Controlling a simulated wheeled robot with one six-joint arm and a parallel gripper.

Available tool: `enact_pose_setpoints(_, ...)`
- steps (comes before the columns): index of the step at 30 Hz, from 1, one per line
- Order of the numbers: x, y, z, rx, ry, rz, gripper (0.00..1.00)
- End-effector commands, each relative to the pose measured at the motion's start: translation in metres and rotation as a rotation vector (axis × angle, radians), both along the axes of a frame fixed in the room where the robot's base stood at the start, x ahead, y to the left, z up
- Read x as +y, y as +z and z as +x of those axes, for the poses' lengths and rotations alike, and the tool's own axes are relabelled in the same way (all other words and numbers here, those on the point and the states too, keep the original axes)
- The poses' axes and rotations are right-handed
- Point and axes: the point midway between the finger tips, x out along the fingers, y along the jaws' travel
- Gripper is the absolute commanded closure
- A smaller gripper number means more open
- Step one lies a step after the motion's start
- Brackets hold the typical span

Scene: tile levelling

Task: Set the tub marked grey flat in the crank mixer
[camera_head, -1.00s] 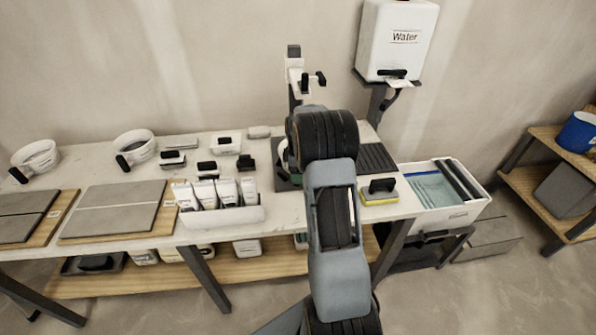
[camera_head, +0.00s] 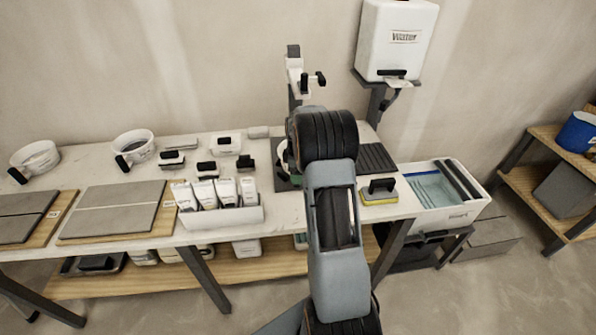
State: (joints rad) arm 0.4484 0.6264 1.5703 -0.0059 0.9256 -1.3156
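The crank mixer (camera_head: 294,76) stands at the back of the bench, with its dark post, white head and black crank handle above my arm. Its lower part is largely hidden behind my arm. A small part of a white rounded thing (camera_head: 282,152) shows at the mixer's base, left of my arm; I cannot tell whether it is a tub. Two white tubs with dark handles stand at the back left, one at the far left (camera_head: 40,154) and one to its right (camera_head: 140,142). No grey marking is readable on either. My gripper is hidden behind my arm.
A white rack of tubes (camera_head: 222,216) stands at the bench's front edge, left of my arm. Tiled boards (camera_head: 112,208) lie further left. A yellow sponge float (camera_head: 380,198) lies right of my arm.

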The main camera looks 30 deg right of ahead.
Motion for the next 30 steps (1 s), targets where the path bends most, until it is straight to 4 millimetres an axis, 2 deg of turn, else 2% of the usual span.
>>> enact_pose_setpoints(30,-0.001,-0.013,0.001,-0.004,0.0,-0.002,0.74)
